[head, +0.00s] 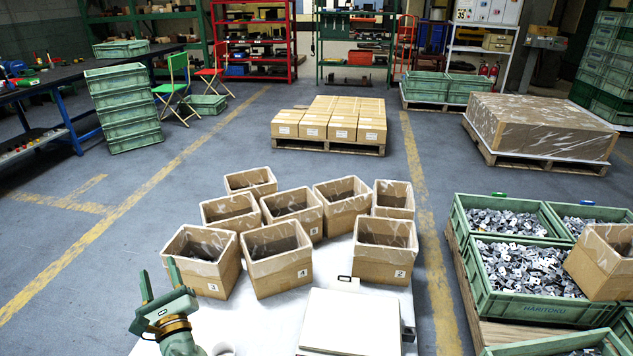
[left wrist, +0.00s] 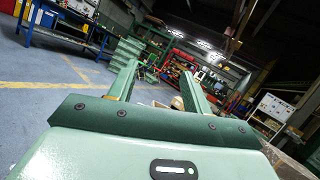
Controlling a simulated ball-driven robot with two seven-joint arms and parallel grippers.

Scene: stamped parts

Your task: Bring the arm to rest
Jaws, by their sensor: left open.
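My left gripper (head: 159,279) is in the lower left of the head view, raised at the left edge of the white table (head: 265,316). Its two fingers point up and stand apart, with nothing between them. In the left wrist view the open fingers (left wrist: 158,84) also show empty, pointing out toward the room. Several open cardboard boxes stand on the table to the right of the gripper; the nearest is a box (head: 211,279) at the front left. The gripper appears apart from it. My right gripper is not in view.
A white flat-topped block (head: 350,322) is at the table's front. Green crates of stamped metal parts (head: 530,268) stand at the right, with a cardboard box (head: 606,266) on them. A pallet of closed cartons (head: 329,127) is behind. The floor left of the table is clear.

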